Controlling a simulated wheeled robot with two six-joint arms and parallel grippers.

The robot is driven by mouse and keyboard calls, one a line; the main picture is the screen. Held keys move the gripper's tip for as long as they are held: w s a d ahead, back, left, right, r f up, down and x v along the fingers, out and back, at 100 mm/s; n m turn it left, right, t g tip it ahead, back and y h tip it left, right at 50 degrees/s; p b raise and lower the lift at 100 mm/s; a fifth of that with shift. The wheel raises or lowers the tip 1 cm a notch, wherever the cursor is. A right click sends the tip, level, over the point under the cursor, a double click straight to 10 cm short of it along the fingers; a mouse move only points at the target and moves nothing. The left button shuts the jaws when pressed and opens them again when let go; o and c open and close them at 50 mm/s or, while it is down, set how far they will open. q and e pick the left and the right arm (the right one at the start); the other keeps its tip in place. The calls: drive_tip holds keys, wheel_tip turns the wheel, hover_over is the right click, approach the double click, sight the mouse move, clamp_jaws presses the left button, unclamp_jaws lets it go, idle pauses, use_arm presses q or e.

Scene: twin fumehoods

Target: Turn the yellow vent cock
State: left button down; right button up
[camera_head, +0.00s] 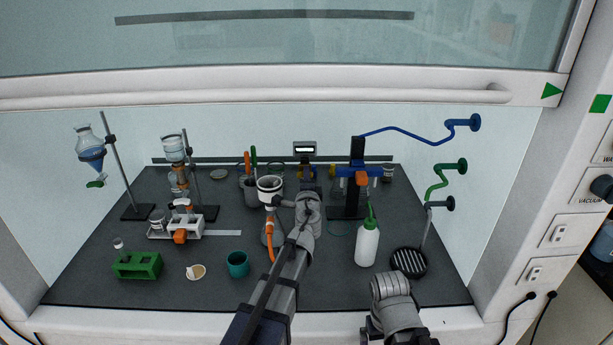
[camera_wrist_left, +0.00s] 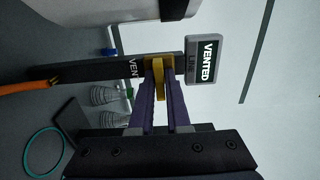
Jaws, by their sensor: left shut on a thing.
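The yellow vent cock (camera_wrist_left: 158,72) shows in the left wrist view on a dark bar with white lettering. It is between the purple fingers of my left gripper (camera_wrist_left: 160,92), which is shut on it. A "VENTED LINE" sign (camera_wrist_left: 203,61) is just right of the cock. In the head view my left arm reaches from the bottom to the back middle, and its gripper (camera_head: 306,176) is below the small sign (camera_head: 304,148). The wrist mostly hides the cock there. My right arm shows only low at the right; its gripper is not in view.
A flask with an orange hose (camera_head: 270,236) is close left of my left arm. A wash bottle (camera_head: 367,243) and a blue-clamped stand (camera_head: 357,178) are to its right. A green rack (camera_head: 138,265) and teal cup (camera_head: 238,264) are front left.

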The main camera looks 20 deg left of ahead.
idle(0.5)
use_arm(q)
drive_tip(key=c, duration=0.9)
unclamp_jaws()
drive_tip(key=v, duration=0.7)
drive_tip(key=shift+s+d, duration=0.2)
drive_tip(key=shift+s, duration=0.2)
